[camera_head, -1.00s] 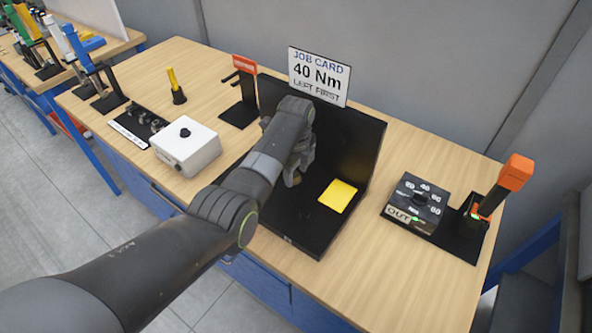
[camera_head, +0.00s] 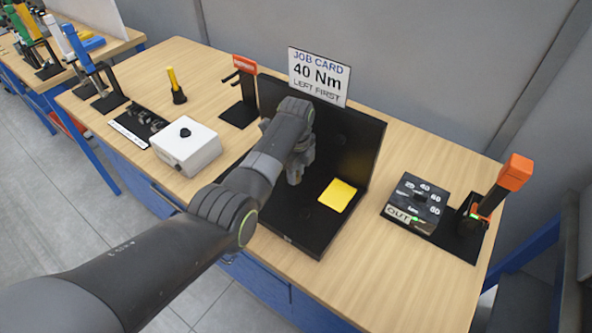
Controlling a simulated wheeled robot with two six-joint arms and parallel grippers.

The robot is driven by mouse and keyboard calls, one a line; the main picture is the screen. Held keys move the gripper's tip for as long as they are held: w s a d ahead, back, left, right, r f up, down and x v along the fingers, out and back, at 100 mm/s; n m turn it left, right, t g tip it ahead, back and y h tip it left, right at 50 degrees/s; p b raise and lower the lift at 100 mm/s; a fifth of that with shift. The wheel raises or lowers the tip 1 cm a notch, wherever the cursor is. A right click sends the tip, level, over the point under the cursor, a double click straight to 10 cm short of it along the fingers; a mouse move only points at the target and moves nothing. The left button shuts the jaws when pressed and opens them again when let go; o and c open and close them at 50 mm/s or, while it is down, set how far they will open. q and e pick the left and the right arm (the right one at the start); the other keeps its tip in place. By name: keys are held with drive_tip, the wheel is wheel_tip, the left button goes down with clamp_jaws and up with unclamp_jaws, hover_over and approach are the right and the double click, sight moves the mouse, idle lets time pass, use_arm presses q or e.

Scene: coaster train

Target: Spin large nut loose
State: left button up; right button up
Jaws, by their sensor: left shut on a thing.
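My left gripper (camera_head: 295,172) is at the black L-shaped fixture (camera_head: 345,140), in front of its upright back plate. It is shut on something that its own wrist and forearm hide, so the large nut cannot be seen. My left arm covers the left part of the fixture's base. A job card (camera_head: 319,76) reading "40 Nm, LEFT FIRST" stands behind the fixture. My right gripper is not in view.
A yellow pad (camera_head: 338,195) lies on the fixture's base. A black dial box (camera_head: 417,204) and an orange-headed tool (camera_head: 503,187) in its stand are at the right. A white box (camera_head: 185,146) with a black knob, a yellow-handled tool (camera_head: 175,86) and a red-topped stand (camera_head: 243,92) are at the left.

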use_arm(q)
drive_tip(key=n+p, duration=0.1)
drive_tip(key=n, duration=0.1)
drive_tip(key=shift+w+r+n, duration=0.1)
drive_tip(key=shift+n, duration=0.2)
drive_tip(key=n, duration=0.3)
drive_tip(key=shift+w+n+p, duration=0.1)
drive_tip(key=shift+n+p, duration=0.2)
drive_tip(key=shift+p, duration=0.1)
drive_tip(key=n, duration=0.3)
drive_tip(key=shift+w+n, duration=0.1)
drive_tip(key=shift+n, duration=0.3)
drive_tip(key=n, duration=0.4)
drive_tip(key=shift+w+p, duration=0.1)
drive_tip(key=shift+p, duration=0.2)
drive_tip(key=n, duration=0.4)
drive_tip(key=shift+a, duration=0.1)
drive_tip(key=n, duration=0.3)
drive_tip(key=shift+w+a+n, duration=0.1)
drive_tip(key=shift+n, duration=0.3)
drive_tip(key=n, duration=0.3)
drive_tip(key=shift+a+p, duration=0.1)
drive_tip(key=shift+p, duration=0.2)
drive_tip(key=shift+a+n, duration=0.15)
drive_tip(key=shift+n, duration=1.95)
